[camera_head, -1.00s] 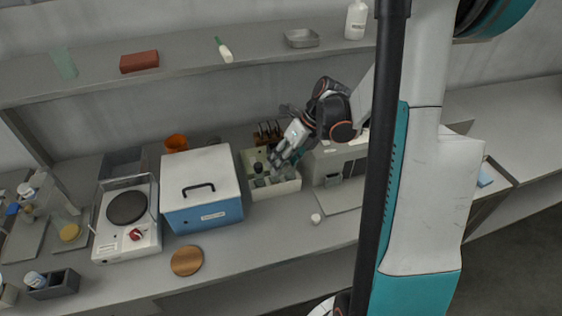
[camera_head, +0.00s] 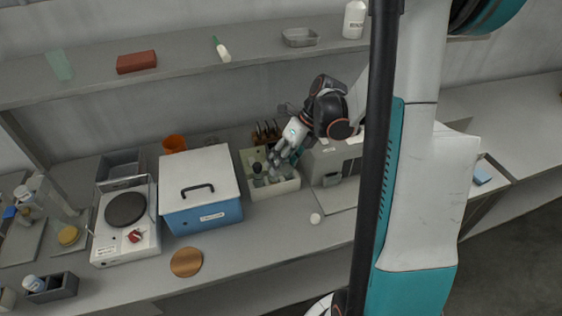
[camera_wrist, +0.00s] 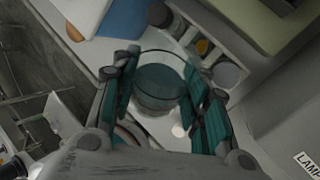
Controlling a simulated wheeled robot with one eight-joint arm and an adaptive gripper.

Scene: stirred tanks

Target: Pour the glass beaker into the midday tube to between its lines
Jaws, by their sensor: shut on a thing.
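My gripper (camera_wrist: 162,100) is shut on the clear glass beaker (camera_wrist: 160,82), with a teal-padded finger on each side of it. The beaker's round rim and greyish inside show in the wrist view. In the head view my gripper (camera_head: 279,156) is over the cream bin (camera_head: 276,192), where the beaker is hard to make out. Several small vessels stand in the bin, including a dark-topped one (camera_wrist: 160,15) and one with an amber top (camera_wrist: 202,46). I cannot tell which vessel is the midday tube, and its lines cannot be read.
A blue box with a white lid (camera_head: 200,185) stands left of the bin, beside a hotplate (camera_head: 126,215). A grey machine (camera_head: 335,160) stands close on the right. A wooden disc (camera_head: 186,262) and a small white knob (camera_head: 315,218) lie in front. A shelf (camera_head: 190,62) runs above.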

